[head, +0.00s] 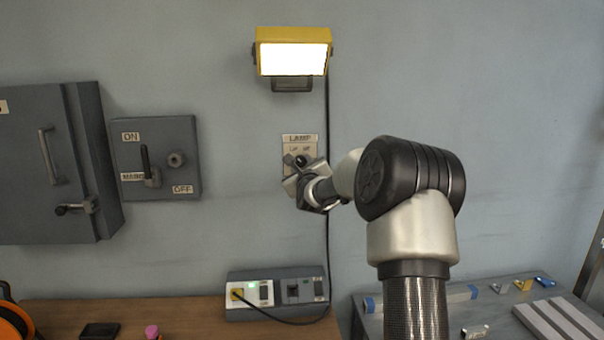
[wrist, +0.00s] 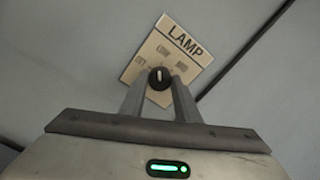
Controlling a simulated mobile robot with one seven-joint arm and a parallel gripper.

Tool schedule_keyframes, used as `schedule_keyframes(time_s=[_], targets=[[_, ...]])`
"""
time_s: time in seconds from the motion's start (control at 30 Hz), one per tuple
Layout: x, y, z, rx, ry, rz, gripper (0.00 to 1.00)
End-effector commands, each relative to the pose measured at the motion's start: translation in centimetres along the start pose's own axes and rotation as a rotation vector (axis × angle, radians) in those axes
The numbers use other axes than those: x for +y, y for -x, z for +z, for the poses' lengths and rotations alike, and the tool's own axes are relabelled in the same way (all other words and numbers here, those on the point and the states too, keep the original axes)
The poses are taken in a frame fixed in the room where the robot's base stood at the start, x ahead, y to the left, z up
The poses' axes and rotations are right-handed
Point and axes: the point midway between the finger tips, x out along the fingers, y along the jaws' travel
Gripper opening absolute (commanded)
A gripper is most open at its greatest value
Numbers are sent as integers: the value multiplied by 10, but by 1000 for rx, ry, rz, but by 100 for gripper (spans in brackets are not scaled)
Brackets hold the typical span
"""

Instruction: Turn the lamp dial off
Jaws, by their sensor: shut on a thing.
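The lamp dial (wrist: 160,78) is a round black knob with a pale pointer mark on a beige plate labelled LAMP (wrist: 187,42). The plate (head: 300,140) is on the wall in the head view, its lower part hidden by my gripper. My gripper (wrist: 160,88) has its two fingers on either side of the dial and is shut on it. In the head view my gripper (head: 302,177) is at the plate's lower part. The yellow work lamp (head: 293,35) above the plate is lit bright white.
A grey switch box labelled ON and OFF (head: 155,185) and a grey cabinet (head: 40,165) are on the wall at the left. A black cable (head: 328,230) runs down beside the plate to a socket box (head: 277,275) on the wooden bench (head: 190,320).

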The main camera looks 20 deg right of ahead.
Motion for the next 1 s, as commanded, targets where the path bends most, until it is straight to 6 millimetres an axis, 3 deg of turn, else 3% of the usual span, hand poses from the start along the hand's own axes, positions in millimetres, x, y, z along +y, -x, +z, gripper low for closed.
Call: schedule_keyframes(time_s=[0.6, 1.0], targets=[[3, 0, -4, -2, 566, -1, 7], [2, 0, -2, 0, 809, 1, 7]])
